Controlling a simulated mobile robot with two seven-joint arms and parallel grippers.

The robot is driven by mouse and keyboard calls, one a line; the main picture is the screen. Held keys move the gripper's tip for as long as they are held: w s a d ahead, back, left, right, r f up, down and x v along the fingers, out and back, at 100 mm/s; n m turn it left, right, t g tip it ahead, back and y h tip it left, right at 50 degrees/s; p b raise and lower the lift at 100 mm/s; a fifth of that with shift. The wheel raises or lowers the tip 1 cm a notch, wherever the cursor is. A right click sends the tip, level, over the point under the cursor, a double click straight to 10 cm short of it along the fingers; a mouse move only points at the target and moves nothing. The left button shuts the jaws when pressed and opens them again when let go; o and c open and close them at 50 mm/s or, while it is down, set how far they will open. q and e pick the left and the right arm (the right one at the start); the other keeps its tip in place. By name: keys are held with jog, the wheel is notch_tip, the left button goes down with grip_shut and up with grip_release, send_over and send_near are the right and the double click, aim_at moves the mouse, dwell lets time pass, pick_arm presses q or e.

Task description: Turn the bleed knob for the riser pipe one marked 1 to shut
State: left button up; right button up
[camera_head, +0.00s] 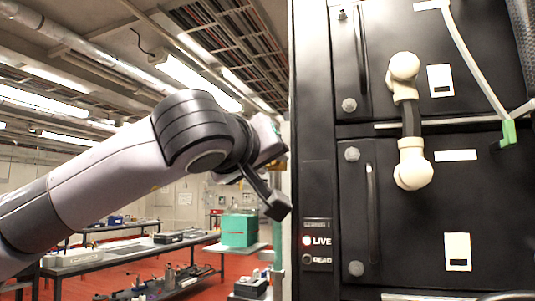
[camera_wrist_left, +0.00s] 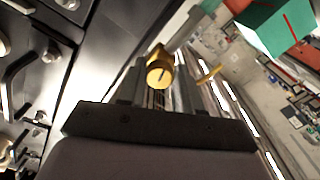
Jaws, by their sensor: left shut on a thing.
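A brass-yellow knob (camera_wrist_left: 160,73) with a dark line across its face shows in the left wrist view, at the end of a pipe-like stem. My left gripper (camera_wrist_left: 158,92) is shut on this knob, with its dark fingers on either side. A yellow lever-like piece (camera_wrist_left: 208,76) lies just right of it. In the head view my left gripper (camera_head: 272,185) is beside the left edge of the black cabinet, and the knob is hidden there. I cannot read a number mark in either view. My right gripper is not in view.
The black cabinet (camera_head: 315,120) fills the right side, with handles, a white-ended black link (camera_head: 411,125) and a lit LIVE lamp (camera_head: 307,241). A green box (camera_head: 239,230) and workbenches stand behind my left arm. Red floor shows between the benches.

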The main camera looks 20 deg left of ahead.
pick_arm(q)
jog(key=shift+f+m+p, duration=0.1)
jog(key=shift+m+p, duration=0.25)
jog(key=shift+m, duration=1.25)
jog(key=o, duration=1)
jog(key=shift+o, duration=0.2)
jog(key=s+b, duration=0.2)
jog(key=s, duration=0.5)
jog(key=shift+a, duration=0.15)
